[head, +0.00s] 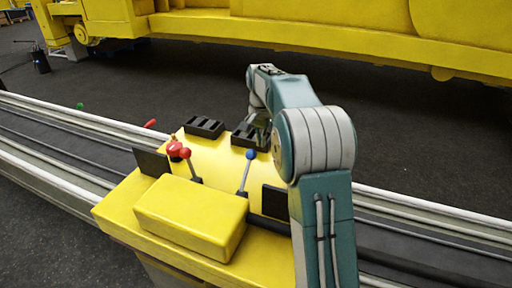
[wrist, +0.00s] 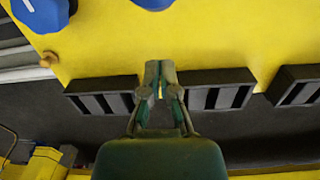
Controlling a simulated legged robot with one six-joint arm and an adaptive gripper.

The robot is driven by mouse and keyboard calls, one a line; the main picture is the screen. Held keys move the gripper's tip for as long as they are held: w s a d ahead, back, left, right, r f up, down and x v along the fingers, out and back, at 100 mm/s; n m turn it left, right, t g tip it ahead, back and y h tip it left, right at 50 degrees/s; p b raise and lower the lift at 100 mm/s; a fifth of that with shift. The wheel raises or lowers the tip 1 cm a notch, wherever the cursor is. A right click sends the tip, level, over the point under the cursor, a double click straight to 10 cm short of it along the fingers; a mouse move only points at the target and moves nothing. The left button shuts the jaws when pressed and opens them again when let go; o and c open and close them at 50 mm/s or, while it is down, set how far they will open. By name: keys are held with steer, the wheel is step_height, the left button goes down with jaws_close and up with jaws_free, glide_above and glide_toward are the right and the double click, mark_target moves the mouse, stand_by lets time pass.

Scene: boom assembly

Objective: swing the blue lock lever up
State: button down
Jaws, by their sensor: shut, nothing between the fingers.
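The blue lock lever (head: 244,176) stands up from the yellow console in the head view, a thin shaft with a blue ball knob, leaning slightly right at its top. My gripper (wrist: 160,68) is shut and empty in the wrist view, its fingertips over the yellow panel between two black slotted blocks. In the head view the gripper is mostly hidden, beyond the lever near the slotted blocks. Two blue parts, one at the upper left (wrist: 42,12) and one cut off by the top edge (wrist: 152,4), show in the wrist view; I cannot tell whether either belongs to the lever.
Red-knobbed levers (head: 182,154) stand left of the blue one. A raised yellow box (head: 190,215) lies in front. Black slotted blocks (head: 204,127) sit at the console's far edge. Pale rails (head: 440,226) run past, with dark floor and a large yellow machine (head: 300,30) behind.

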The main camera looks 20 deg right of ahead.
mark_target(246, 171)
step_height(246, 171, down, 2)
steer(key=s+a+r, duration=0.2)
steer(key=a, duration=0.1)
steer(key=shift+s, duration=0.25)
steer(key=shift+s+a+r+h, duration=0.15)
steer(key=shift+s+r+h, duration=0.05)
steer(key=shift+r+h, duration=0.1)
